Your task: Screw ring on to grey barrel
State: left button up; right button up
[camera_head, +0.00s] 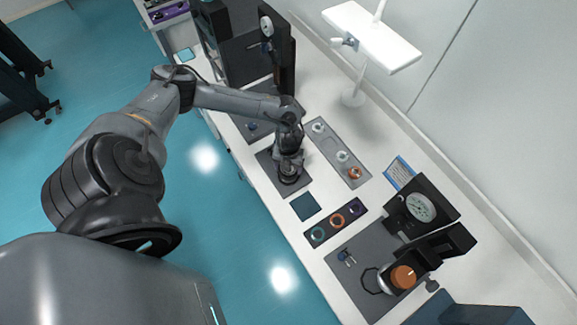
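My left arm comes in from the left, and its gripper (289,172) points down over a dark square plate (268,160). Its fingers are small and dark here, so I cannot tell whether they hold anything. A long grey tray (327,142) just right of the gripper holds several small ring-like parts: a pale one (318,127), another pale one (342,156) and an orange one (354,173). A dark tray (326,223) holds a teal ring (317,234), an orange ring (337,221) and a purplish part (354,210). I cannot make out a grey barrel; the gripper may hide it.
A dark dial gauge stand (420,207) and a device with an orange knob (403,277) stand at the lower right. A tall dark stand (284,60) is behind the gripper. A teal pad (305,206) lies near the front edge. A white lamp (372,38) stands at the back.

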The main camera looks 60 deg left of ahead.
pick_arm(q)
jog(key=m+b, duration=0.2)
jog(key=m, duration=0.1)
jog(key=m+b, duration=0.1)
jog(key=m, duration=0.1)
jog(key=shift+f, duration=0.25)
jog(key=shift+r+m+b, duration=0.1)
jog(key=shift+m+b, duration=0.55)
jog(key=shift+m, duration=0.35)
jog(key=shift+r+m, duration=0.15)
jog(key=shift+m, duration=0.35)
jog(key=o, duration=1)
jog(key=shift+c, duration=0.2)
